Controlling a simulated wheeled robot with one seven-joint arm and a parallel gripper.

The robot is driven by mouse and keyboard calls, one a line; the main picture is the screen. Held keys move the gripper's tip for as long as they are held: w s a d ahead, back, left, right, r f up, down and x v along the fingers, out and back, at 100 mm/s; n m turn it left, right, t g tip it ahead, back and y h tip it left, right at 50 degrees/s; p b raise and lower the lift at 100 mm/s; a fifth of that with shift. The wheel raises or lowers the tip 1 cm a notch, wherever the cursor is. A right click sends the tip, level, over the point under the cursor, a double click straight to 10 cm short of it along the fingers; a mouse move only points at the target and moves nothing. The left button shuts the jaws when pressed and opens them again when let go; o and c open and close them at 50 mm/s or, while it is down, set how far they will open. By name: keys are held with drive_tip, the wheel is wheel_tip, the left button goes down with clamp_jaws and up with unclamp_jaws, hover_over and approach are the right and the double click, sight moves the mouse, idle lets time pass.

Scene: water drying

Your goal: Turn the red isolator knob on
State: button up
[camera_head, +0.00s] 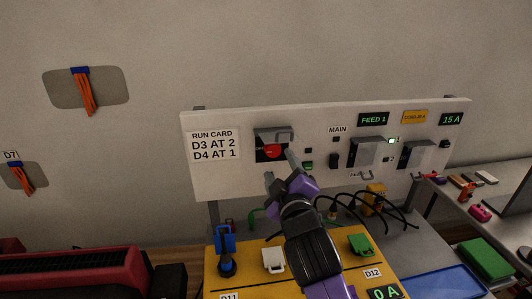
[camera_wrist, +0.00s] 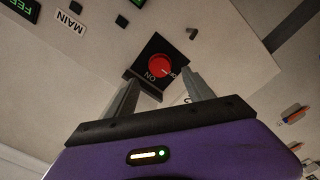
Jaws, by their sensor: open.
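The red isolator knob (camera_head: 270,152) sits on a dark square plate on the white panel (camera_head: 225,180), partly hidden in the head view. In the wrist view the round red knob (camera_wrist: 159,66) shows whole, with an "ON" label on the plate and another marking beside the knob too small to read surely. My gripper (camera_head: 281,167) is open in front of the panel. In the wrist view its two grey fingers (camera_wrist: 157,84) point toward the knob, one to each side of the plate's lower part. The knob appears beyond the fingertips, and nothing is between them. I cannot tell whether the fingertips touch the plate.
A grey hasp-like cover (camera_head: 284,136) is at the plate's top right. A yellow bench (camera_head: 240,286) below holds blue, white and green connectors. Black cables (camera_head: 345,202) hang right of my arm.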

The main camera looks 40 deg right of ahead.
sight(274, 152)
drive_tip(key=p+x, duration=0.1)
drive_tip(key=x, duration=0.5)
drive_tip(key=shift+w+d, duration=0.2)
clamp_jaws()
